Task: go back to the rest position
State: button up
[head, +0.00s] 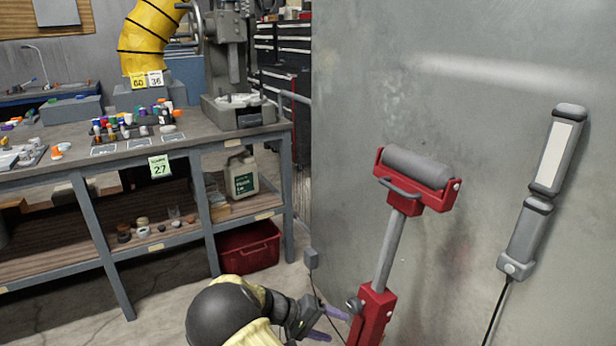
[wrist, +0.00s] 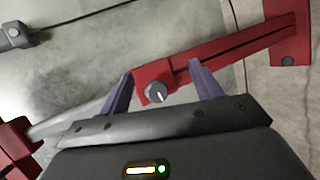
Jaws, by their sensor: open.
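My gripper (head: 326,325) is low in the head view, left of the red post of a roller stand (head: 374,312). Its two purple fingers show in the wrist view (wrist: 161,92) and are spread apart. The stand's red post and dark round knob (wrist: 156,92) lie between or just beyond the fingers in the wrist view. I cannot tell whether the fingers touch the post. The stand carries a grey roller (head: 416,167) in a red bracket at its top. Part of the lower stand is cut off in the head view.
A workbench (head: 190,143) with small bottles and a machine stands at the left. A red bin (head: 249,247) is on the floor under it. A grey wall panel (head: 480,60) stands behind the stand, with a lamp (head: 549,170) and its cable. Bare floor (head: 165,315) lies before the bench.

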jog(key=s+d+r+m+y, duration=0.1)
jog(key=s+d+r+y, duration=0.25)
jog(key=s, duration=0.25)
jog(key=s+d+r+t+y, duration=0.1)
jog(key=s+d+r+y, duration=0.25)
jog(key=s, duration=0.35)
jog(key=s+d+r+m+y, duration=0.1)
jog(key=s+d+r+y, duration=0.2)
jog(key=s+r+y, duration=0.25)
jog(key=w+a+p+v, duration=0.1)
jog(key=w+p+v, duration=0.1)
jog(key=p+v, duration=1.2)
jog(key=w+r+p+v, duration=0.1)
jog(key=w+p+v, duration=0.2)
jog(key=p+v, duration=1.1)
jog(key=shift+s+a+r+h+p, duration=0.25)
jog(key=shift+a+h+p, duration=0.15)
jog(key=shift+p, duration=0.5)
